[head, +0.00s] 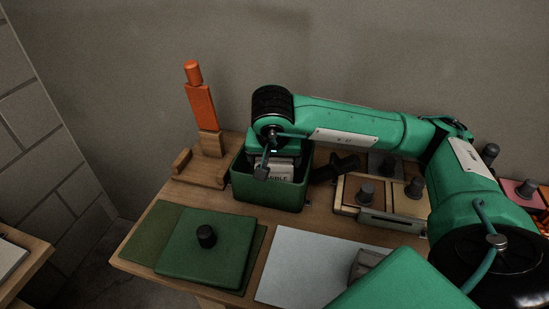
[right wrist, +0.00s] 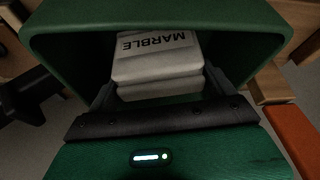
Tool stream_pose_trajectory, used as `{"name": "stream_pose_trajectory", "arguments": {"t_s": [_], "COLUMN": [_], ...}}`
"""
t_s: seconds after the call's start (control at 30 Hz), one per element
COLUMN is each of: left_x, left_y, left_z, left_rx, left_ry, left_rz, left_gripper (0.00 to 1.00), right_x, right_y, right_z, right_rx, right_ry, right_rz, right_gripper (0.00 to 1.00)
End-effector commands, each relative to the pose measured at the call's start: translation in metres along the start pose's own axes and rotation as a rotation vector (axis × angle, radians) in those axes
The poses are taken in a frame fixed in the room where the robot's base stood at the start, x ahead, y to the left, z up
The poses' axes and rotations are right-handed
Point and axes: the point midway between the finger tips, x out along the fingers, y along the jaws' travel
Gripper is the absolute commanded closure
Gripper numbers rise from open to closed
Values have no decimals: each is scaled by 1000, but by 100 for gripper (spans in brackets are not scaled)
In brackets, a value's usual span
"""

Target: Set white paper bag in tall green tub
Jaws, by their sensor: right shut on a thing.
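The tall green tub (head: 268,203) stands on the wooden table, open at the top. The white paper bag (head: 284,173), printed MARBLE, is inside the tub's opening. In the right wrist view the bag (right wrist: 155,65) sits between my two fingers, within the tub's walls (right wrist: 60,22). My right gripper (right wrist: 160,92) is shut on the bag, reaching down into the tub from above. Whether the bag's underside touches the tub floor is hidden. My left gripper is not in view.
A green lid-like board with a black knob (head: 206,237) lies front left. An orange tool (head: 201,107) stands upright on a wooden stand left of the tub. A wooden tray with dark knobs (head: 366,193) is to the right. A pale sheet (head: 300,265) lies in front.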

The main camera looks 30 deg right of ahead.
Motion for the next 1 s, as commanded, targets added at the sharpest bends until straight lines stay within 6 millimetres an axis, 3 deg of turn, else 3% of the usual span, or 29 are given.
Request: {"name": "stream_pose_trajectory", "arguments": {"t_s": [0.53, 0.57, 0.6, 1.0], "left_x": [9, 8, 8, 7], "left_y": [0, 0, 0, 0], "left_z": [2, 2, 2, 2], "left_rx": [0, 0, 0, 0], "left_ry": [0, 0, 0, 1], "left_rz": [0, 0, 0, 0], "left_gripper": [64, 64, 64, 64], "right_x": [8, 7, 7, 8], "right_y": [0, 0, 0, 0], "right_z": [3, 3, 3, 3], "right_rx": [0, 0, 0, 0], "right_ry": [1, 1, 1, 0], "right_rz": [-1, -1, -1, 0], "right_gripper": [46, 10, 2, 0]}}
